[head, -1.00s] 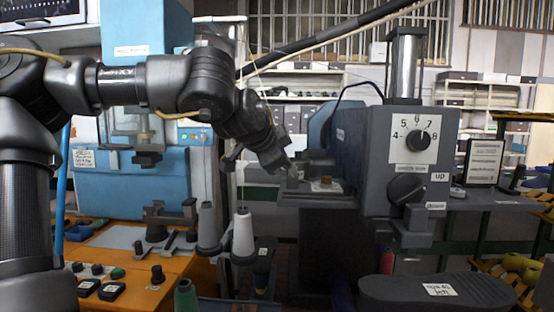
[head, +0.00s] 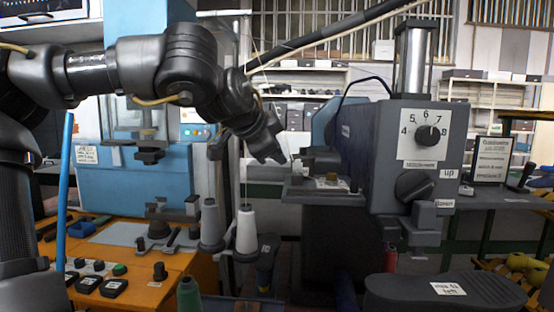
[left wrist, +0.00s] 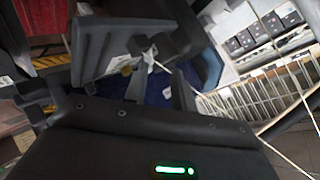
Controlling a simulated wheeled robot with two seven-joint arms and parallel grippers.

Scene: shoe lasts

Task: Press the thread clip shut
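My left gripper (head: 272,146) hangs in the head view just left of and above the grey machine's ledge (head: 312,188). In the left wrist view its two fingers (left wrist: 146,72) stand apart. A small whitish piece (left wrist: 150,56) shows beyond the gap between them, with a pale thread running from it to the lower right. It may be the thread clip, but it is too small to tell whether it is open or shut. In the head view a small grey block (head: 299,167) and a brass-coloured part (head: 331,178) sit on the ledge. My right gripper is out of view.
The grey machine (head: 425,150) with dials stands to the right. A white thread cone (head: 247,230) and a grey cone (head: 211,225) stand below the gripper, with a thread rising from the white one. An orange bench (head: 130,285) is at lower left.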

